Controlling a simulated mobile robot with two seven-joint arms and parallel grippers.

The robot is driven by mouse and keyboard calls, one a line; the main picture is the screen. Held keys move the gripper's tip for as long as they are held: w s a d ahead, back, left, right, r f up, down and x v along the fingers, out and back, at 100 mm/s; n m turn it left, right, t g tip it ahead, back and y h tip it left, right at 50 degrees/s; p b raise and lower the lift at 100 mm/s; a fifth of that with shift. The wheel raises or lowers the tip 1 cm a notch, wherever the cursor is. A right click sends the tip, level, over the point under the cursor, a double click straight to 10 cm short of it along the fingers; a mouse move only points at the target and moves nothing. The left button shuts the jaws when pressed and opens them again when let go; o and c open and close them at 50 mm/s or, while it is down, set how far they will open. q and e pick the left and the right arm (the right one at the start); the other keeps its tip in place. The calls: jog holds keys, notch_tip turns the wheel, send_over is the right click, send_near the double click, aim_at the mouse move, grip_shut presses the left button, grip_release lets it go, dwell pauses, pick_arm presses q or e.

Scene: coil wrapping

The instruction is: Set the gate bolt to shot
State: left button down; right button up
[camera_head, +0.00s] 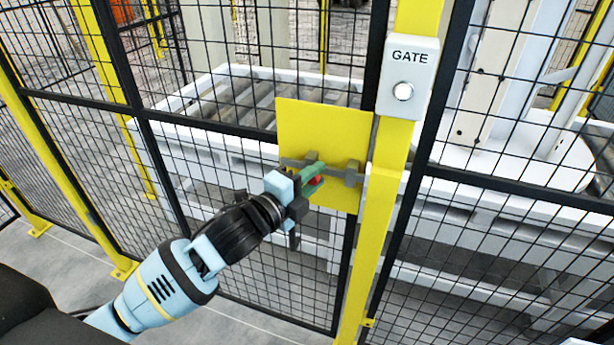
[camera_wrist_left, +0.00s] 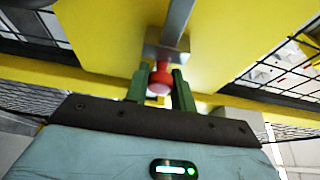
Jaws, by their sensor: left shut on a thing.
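The gate bolt (camera_head: 346,173) is a grey bar in grey brackets on a yellow plate (camera_head: 318,125) on the mesh gate. Its red knob (camera_wrist_left: 160,80) shows between the green fingers of my left gripper (camera_wrist_left: 160,88) in the left wrist view. In the head view my left gripper (camera_head: 314,176) reaches in from the left and is shut on the knob, which it partly hides. The bolt's right end lies near the yellow post (camera_head: 385,200); I cannot tell whether it enters the post. My right gripper is not in view.
A white box (camera_head: 408,75) marked GATE with a round button is on the yellow post above the bolt. Black mesh panels (camera_head: 500,240) stand on both sides. A white roller conveyor (camera_head: 215,140) is behind the fence. Grey floor (camera_head: 80,250) is clear at left.

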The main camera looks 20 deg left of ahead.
pick_arm(q)
jog(key=d, duration=0.4)
jog(key=shift+s, duration=0.1)
jog(key=shift+a, duration=0.1)
jog(key=c, duration=1.2)
grip_release()
jog(key=shift+s+a+f, duration=0.1)
jog(key=shift+s+a, duration=0.1)
jog(key=shift+s, duration=0.25)
send_near(342, 176)
jog(key=shift+s+a, duration=0.15)
jog(key=shift+s, duration=0.25)
